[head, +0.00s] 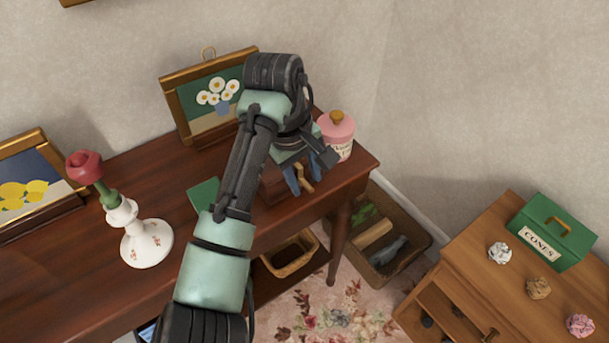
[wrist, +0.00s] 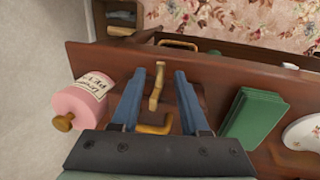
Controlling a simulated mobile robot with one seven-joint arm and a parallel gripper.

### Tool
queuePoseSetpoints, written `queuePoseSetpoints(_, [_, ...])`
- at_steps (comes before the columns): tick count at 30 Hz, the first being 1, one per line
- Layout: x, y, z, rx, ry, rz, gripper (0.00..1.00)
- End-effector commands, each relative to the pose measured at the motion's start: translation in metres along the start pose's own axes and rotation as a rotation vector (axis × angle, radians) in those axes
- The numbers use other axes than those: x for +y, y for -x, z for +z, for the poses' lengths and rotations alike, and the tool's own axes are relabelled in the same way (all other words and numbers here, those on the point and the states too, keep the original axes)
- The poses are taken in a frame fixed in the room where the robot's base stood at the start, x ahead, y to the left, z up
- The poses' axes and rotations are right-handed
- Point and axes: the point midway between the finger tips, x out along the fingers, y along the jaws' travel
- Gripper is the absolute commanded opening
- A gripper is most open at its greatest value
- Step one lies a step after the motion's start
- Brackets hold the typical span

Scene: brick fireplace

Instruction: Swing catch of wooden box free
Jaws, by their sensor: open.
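The wooden box (head: 273,190) is small and dark brown and stands at the front edge of the dark table, partly hidden by my arm. Its brass-coloured catch (head: 304,179) shows at the front. In the wrist view the catch (wrist: 157,88) is a long narrow piece lying between my fingers. A curved brass handle (wrist: 155,126) sits nearer the gripper body. My gripper (wrist: 158,79) is open, its two blue fingers on either side of the catch, with gaps visible on both sides. Whether either finger touches the box is hidden.
A pink jar (head: 337,135) stands close to the box. A green book-like block (head: 203,196) lies on its other side. An open crate (head: 420,236) is on the floor.

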Motion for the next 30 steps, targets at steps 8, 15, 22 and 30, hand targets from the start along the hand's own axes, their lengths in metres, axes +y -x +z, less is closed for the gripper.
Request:
queuePoseSetpoints(8, [0.0000,0.0003,-0.0001,0.000,0.000,0.000,0.07])
queuePoseSetpoints(15, [0.0000,0.0005,-0.0001,0.001,0.000,0.000,0.00])
queuePoseSetpoints(22, [0.0003,0.0019,0.0007,0.009,-0.002,-0.001,0.00])
queuePoseSetpoints(30, [0.0005,0.0027,0.0062,0.082,-0.016,0.000,0.00])
